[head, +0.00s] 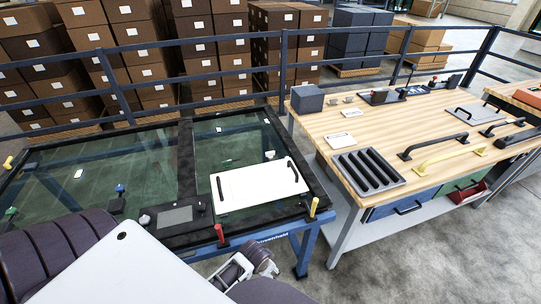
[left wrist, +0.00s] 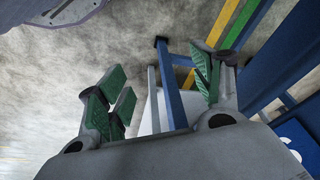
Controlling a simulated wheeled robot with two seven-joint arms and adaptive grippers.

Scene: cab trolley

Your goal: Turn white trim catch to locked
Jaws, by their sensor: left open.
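A glazed frame with black trim (head: 160,232) lies on a blue stand at the left in the head view. Small coloured catches or knobs sit around its edge, including a red one (head: 219,233), a yellow one (head: 314,207) and a blue one (head: 120,189). A small white piece (head: 79,173) shows at the left; I cannot tell if it is the white trim catch or which way it is turned. My left gripper (head: 236,271) is below the stand's front edge, apart from the catches. In the left wrist view its green-padded fingers (left wrist: 162,92) are open and empty.
A white panel with a black handle (head: 245,190) lies on the glass. A wooden workbench (head: 350,122) with handles and a ribbed tray (head: 367,172) stands at the right. A blue stand leg (left wrist: 172,85) shows beyond the fingers. A rail runs behind.

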